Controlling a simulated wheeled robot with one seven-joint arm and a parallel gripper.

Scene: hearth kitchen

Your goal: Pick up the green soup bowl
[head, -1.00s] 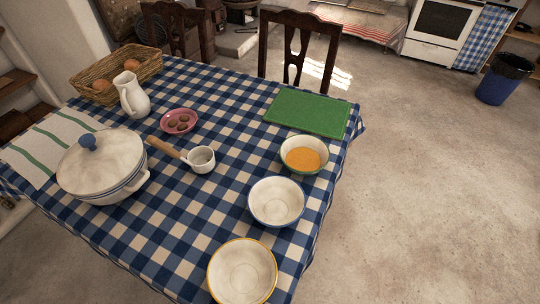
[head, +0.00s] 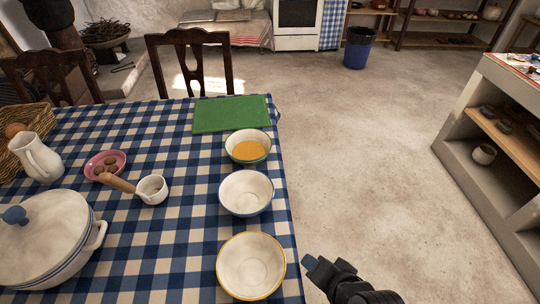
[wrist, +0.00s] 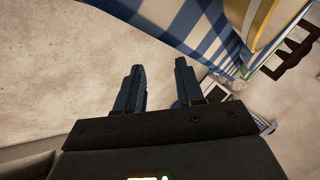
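The green soup bowl (head: 248,147) has a green outside and orange soup inside. It stands upright on the checked table (head: 165,236), near the right edge and just in front of the green board. My gripper (head: 308,262) is off the table's right edge, near the yellow-rimmed bowl and well short of the green bowl. In the wrist view my gripper (wrist: 158,82) has its two fingers apart with only floor between them. The green bowl does not show clearly in the wrist view.
A blue-rimmed bowl (head: 246,193) and a yellow-rimmed bowl (head: 251,265) stand nearer in the same row. A green board (head: 231,113) lies behind. A ladle (head: 150,189) and a tureen (head: 45,240) are to the left. Open floor (head: 365,150) lies right of the table.

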